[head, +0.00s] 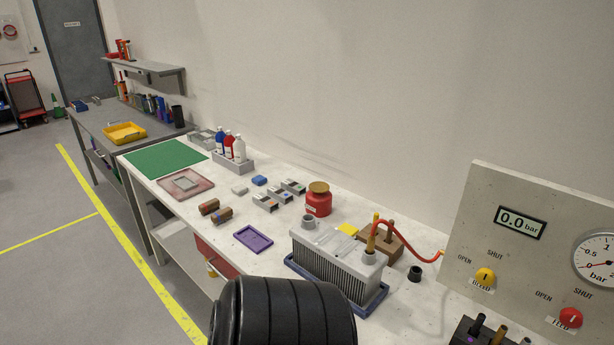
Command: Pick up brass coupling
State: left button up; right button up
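A brass-coloured coupling (372,236) stands upright at the right end of a grey finned unit (335,262), over its round grey port (369,258). A red hose (410,238) runs from near its top to the gauge panel. I cannot tell how firmly the coupling sits in the port. Neither of my grippers shows in the head view. A black ribbed body at the bottom, perhaps part of my arm, covers the table's front edge there.
A wooden block (392,240) with a peg stands right behind the coupling. A red pot (318,204) with a brass-coloured top stands behind the unit's left end. The gauge panel (525,225) rises at right. A purple tray (253,237) lies to the left.

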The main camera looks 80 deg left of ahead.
aim_at(370, 248)
jog(key=u, duration=2.1)
